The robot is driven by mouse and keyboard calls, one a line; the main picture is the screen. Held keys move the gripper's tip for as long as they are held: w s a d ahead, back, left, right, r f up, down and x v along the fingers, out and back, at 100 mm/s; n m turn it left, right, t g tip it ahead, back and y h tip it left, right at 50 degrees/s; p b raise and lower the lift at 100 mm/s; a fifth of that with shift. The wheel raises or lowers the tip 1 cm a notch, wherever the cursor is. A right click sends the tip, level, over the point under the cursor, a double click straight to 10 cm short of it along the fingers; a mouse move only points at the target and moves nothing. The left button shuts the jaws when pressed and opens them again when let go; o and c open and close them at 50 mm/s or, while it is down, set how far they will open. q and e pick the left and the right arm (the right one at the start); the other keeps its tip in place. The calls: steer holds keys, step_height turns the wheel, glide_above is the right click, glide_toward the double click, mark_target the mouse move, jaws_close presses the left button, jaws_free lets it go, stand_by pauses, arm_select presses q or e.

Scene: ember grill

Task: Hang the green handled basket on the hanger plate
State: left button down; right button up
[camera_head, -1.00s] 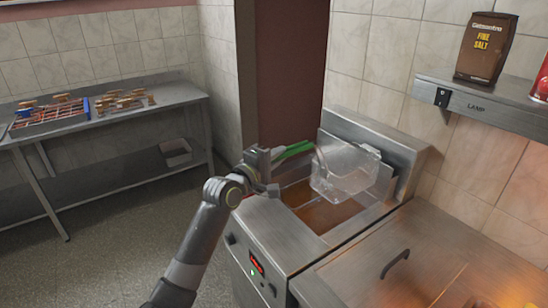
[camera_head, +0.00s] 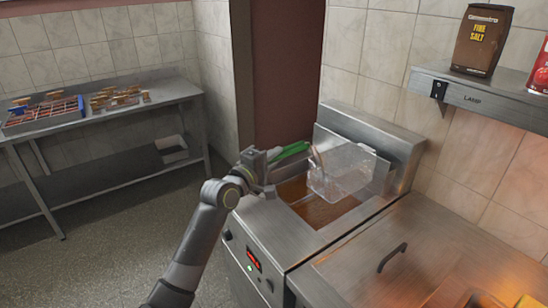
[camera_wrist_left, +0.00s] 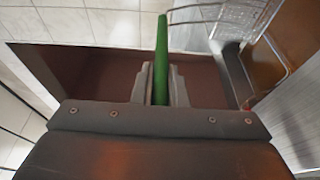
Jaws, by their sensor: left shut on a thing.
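The green-handled basket (camera_head: 345,172) is a wire mesh basket held above the fryer's oil well (camera_head: 312,205). Its green handle (camera_head: 292,150) points left toward my left gripper (camera_head: 268,160). My left gripper is shut on that handle. In the left wrist view the green handle (camera_wrist_left: 162,60) stands between the two fingers (camera_wrist_left: 160,90), and the basket's mesh (camera_wrist_left: 240,18) shows at the upper right. The hanger plate (camera_head: 378,172) appears to be the upright metal piece at the fryer's back, partly behind the basket. I cannot tell whether the basket touches it. My right gripper is not in view.
The fryer's steel backsplash (camera_head: 370,135) rises behind the well. A closed steel lid with a dark handle (camera_head: 393,257) lies to the right. A steel table (camera_head: 110,125) with trays stands at the left.

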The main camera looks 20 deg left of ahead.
arm_select(q)
steer(key=shift+f, duration=0.4)
steer(key=c, duration=1.4)
jaws_free()
steer(key=shift+o, duration=0.2)
steer(key=shift+s+f, duration=0.1)
